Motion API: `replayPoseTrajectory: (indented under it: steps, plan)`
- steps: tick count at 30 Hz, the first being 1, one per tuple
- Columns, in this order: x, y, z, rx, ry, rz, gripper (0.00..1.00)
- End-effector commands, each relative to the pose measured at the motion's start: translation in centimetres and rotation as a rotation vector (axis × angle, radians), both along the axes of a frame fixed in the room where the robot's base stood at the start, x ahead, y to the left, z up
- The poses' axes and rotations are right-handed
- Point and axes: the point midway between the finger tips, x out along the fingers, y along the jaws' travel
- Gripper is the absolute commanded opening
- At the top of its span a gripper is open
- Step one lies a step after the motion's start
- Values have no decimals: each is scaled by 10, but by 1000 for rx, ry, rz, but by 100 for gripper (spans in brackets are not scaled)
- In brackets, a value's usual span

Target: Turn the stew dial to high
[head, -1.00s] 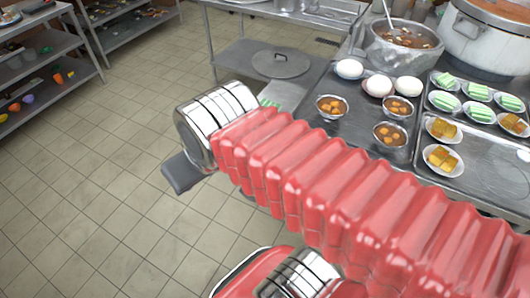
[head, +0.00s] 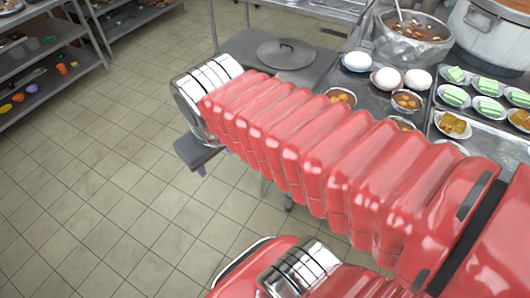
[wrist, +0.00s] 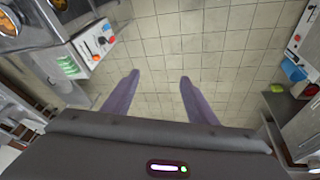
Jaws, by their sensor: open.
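My gripper (wrist: 158,78) is open and empty in the wrist view, its two purple-grey fingers apart over bare tiled floor. A light control panel (wrist: 92,43) stands at the upper left of the wrist view, with a small red knob (wrist: 101,41) and other small controls. It is apart from my fingers, to their left. Another panel (wrist: 292,50) with a red part shows at the right edge. I cannot read any labels, so I cannot tell which control is the stew dial or how it is set.
A pan lid (head: 287,53) lies on a lower side table. A shelf rack (head: 45,60) is at left. The tiled floor between is clear.

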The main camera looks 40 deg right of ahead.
Motion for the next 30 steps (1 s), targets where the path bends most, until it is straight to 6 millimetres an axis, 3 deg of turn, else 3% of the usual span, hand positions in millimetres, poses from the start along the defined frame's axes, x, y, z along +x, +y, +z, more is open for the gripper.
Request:
replayPoseTrajectory:
  steps: [30]
  plan:
    - [71, -125, -93, -561, 645, 176, 52]
